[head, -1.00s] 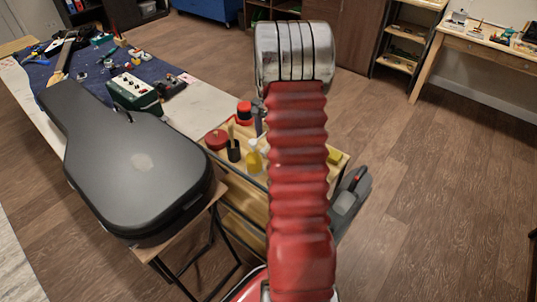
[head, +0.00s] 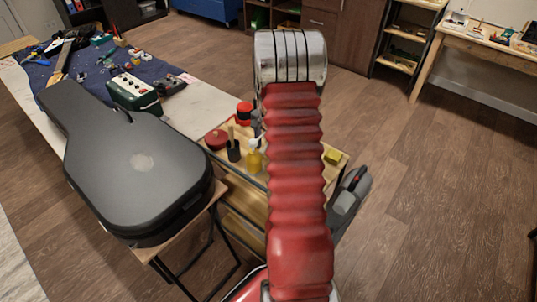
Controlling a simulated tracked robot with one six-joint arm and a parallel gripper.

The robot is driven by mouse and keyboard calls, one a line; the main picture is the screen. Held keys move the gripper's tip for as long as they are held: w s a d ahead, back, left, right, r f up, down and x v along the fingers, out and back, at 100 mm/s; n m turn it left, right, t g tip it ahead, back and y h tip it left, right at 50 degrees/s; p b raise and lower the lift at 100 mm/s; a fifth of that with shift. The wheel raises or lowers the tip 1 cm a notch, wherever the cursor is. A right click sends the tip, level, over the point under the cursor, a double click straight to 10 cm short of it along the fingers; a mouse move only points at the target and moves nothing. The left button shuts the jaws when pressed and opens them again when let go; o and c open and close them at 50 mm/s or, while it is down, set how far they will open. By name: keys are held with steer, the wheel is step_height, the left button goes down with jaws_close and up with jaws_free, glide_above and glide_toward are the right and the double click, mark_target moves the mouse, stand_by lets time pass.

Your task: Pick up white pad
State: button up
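No other thing is clearly the white pad. My arm, with red ribbed bellows and a silver joint, rises through the middle of the view and hides part of the cart behind it. My gripper is not in view.
The case lies on a wooden stand next to the long workbench with its blue mat (head: 85,72). A cart (head: 232,190) behind my arm holds a red container, a dark cup and a yellow-and-white bottle (head: 254,158).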

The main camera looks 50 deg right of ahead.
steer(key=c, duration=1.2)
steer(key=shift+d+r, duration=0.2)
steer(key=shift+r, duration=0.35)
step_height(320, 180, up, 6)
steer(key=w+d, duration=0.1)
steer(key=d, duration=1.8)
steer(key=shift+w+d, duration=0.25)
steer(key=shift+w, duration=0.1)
